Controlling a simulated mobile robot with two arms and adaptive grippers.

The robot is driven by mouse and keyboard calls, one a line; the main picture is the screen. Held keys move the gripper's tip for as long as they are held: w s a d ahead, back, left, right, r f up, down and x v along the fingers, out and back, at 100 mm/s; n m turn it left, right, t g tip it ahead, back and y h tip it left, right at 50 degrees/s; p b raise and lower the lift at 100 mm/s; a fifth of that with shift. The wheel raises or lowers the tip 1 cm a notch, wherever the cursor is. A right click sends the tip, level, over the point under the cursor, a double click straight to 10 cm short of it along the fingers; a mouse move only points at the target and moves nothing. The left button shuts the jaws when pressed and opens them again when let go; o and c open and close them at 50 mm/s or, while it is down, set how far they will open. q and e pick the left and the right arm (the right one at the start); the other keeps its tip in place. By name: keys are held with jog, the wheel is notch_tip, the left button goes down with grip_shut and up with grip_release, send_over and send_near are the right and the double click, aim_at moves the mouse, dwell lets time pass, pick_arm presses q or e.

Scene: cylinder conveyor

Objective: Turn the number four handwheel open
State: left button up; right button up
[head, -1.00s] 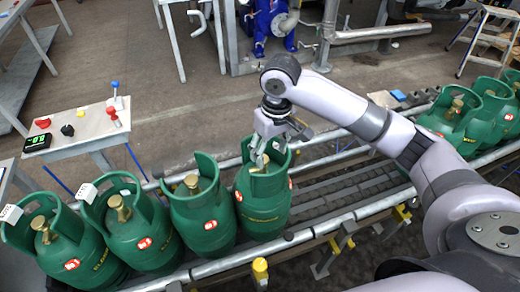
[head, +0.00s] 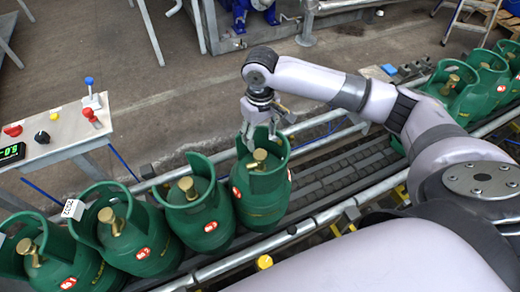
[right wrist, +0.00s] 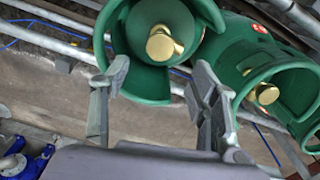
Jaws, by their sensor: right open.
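Several green gas cylinders stand in a row on a roller conveyor (head: 330,176), each with a brass handwheel inside an open collar. My right gripper (head: 262,137) is over the collar of the rightmost cylinder (head: 262,203) in the near group. Its brass handwheel (head: 259,158) shows just below the fingers. In the right wrist view my right gripper (right wrist: 156,75) is open and empty, with one finger on each side below this handwheel (right wrist: 163,44). The fingers look apart from it. The neighbouring handwheel (right wrist: 264,93) is to the right. My left gripper is not in view.
A control table (head: 60,130) with buttons, a lever and a green display stands at the left. A white tag (head: 73,209) hangs on a cylinder further left. More green cylinders (head: 468,88) stand at the upper right. The conveyor between the groups is clear.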

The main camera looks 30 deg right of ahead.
aim_at(260, 154)
notch_tip(260, 154, down, 8)
jog(key=shift+r, duration=0.25)
jog(key=shift+f, duration=0.45)
jog(key=c, duration=1.2)
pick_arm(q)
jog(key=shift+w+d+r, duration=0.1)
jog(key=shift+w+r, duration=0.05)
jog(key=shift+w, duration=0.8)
pick_arm(e)
jog(key=shift+o, duration=0.2)
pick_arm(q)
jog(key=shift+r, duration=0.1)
